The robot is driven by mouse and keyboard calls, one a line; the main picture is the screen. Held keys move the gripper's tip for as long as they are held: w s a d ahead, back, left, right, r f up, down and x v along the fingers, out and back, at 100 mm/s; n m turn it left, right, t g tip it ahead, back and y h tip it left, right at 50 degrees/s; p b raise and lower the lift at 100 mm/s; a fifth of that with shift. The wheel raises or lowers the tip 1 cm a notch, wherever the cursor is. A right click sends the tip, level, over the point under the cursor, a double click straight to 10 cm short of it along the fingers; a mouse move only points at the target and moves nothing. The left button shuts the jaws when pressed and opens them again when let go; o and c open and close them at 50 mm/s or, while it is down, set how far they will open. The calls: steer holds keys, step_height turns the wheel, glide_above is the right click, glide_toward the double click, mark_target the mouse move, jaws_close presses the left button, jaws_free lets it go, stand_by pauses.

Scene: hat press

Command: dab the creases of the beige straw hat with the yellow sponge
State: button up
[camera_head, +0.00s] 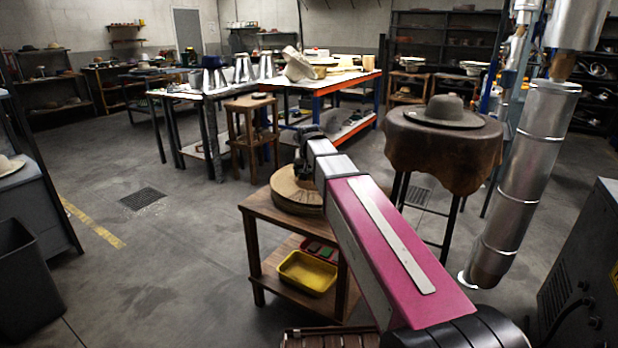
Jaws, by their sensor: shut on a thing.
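A round tan form (288,190) sits on the wooden stand (262,215) in the middle of the head view. It may be the beige straw hat on a block, but my arm covers much of it and I cannot see its creases. My gripper (303,172) is small and dark, pointing down just over the form. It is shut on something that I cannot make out. I cannot tell whether that thing touches the form. No yellow sponge shows.
A yellow tray (307,272) is on the stand's lower shelf, with red and green items behind it. A grey hat (446,111) lies on a leather-covered table (408,148) to the right. Silver ducting (520,190) stands at the right.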

steer(key=shift+r, duration=2.45)
steer(key=w+d+n+y, duration=0.1)
steer(key=w+d+n, duration=0.1)
steer(key=d, duration=0.5)
steer(key=w+d+r+n+y, duration=0.1)
steer(key=w+d+n, duration=0.1)
steer(key=d+n, duration=0.3)
steer(key=shift+d+g+y, duration=0.3)
steer(key=shift+d+g, duration=0.1)
steer(key=shift+d, duration=0.6)
steer(key=shift+w, duration=0.1)
steer(key=shift+f, duration=6.9)
steer(key=shift+f, duration=0.55)
